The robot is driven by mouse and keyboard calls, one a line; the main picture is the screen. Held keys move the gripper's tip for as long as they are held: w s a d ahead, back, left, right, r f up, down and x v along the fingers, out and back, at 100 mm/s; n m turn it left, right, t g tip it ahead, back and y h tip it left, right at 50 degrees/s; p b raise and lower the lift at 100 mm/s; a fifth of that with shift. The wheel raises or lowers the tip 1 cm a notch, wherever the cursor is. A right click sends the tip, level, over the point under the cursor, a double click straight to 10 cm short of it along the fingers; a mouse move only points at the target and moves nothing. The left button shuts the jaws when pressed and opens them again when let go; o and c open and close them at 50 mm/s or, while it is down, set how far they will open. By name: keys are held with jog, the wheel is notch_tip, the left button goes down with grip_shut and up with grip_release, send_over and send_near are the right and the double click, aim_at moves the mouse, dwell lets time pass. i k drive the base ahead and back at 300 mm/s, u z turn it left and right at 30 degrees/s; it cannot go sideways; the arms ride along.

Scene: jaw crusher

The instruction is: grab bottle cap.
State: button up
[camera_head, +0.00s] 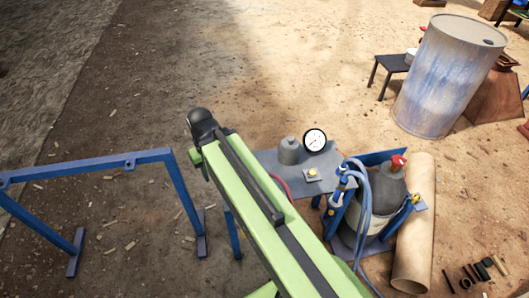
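A grey, dome-topped cylinder (289,151), which looks like the bottle cap, stands upright on a small grey table (265,158). A gas bottle (388,190) with a red valve (398,162) on top stands to the right in a blue frame. My green arm reaches up from the bottom centre to a black rounded joint, left of the table. It covers the table's lower left part. I make out no gripper fingers. Nothing is seen touching the grey cap.
A round gauge (315,140) and a small plate with a yellow knob (312,173) share the table. Blue-grey hoses (362,228) and a brown tube (416,225) are at right. A blue railing (90,170) stands left. A blue-white drum (446,78) stands upper right. Upper-middle ground is clear.

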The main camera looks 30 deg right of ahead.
aim_at(289, 147)
jog(key=u, duration=0.05)
jog(key=i, duration=0.55)
jog(key=u, duration=1)
jog(key=k, duration=0.9)
jog(key=z, duration=0.1)
jog(key=i, duration=0.9)
jog(key=u, duration=0.1)
